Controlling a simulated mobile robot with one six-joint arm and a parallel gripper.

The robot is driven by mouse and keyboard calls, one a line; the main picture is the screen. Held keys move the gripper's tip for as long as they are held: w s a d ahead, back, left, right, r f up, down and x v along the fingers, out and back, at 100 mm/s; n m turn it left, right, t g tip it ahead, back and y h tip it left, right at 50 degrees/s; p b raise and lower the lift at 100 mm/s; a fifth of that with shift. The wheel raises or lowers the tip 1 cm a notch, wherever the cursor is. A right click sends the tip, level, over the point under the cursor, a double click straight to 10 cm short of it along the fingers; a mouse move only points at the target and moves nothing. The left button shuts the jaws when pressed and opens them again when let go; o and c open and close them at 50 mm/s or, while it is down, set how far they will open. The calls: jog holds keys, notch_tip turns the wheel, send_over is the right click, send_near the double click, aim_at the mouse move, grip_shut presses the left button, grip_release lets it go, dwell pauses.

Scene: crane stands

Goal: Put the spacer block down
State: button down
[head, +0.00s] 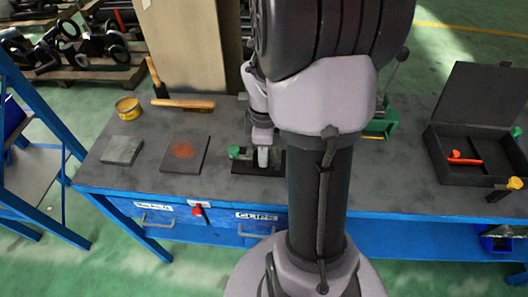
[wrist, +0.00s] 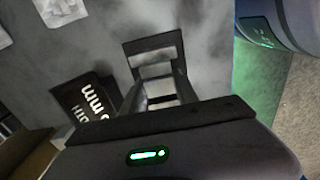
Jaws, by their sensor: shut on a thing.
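The spacer block (wrist: 152,56) shows in the wrist view as a dark piece with a lighter grey band, at the fingertips. My gripper (wrist: 157,74) is shut on it, one finger on each side. The grey bench top lies beyond the block; I cannot tell whether the block touches it. A black plate with white lettering ending in "mm" (wrist: 88,102) lies to the left of the block, apart from it. In the head view my arm covers the middle of the bench (head: 225,185), and the block cannot be made out.
On the bench stand a yellow tin (head: 127,108), a grey slab (head: 122,150), a dark slab with a rusty patch (head: 185,153), and an open black case (head: 462,170) holding a red tool. A wooden-handled tool (head: 183,103) lies behind. The front edge has labelled blue drawers.

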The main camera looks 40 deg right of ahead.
jog(key=c, duration=0.9)
grip_release()
jog(key=shift+f, duration=0.1)
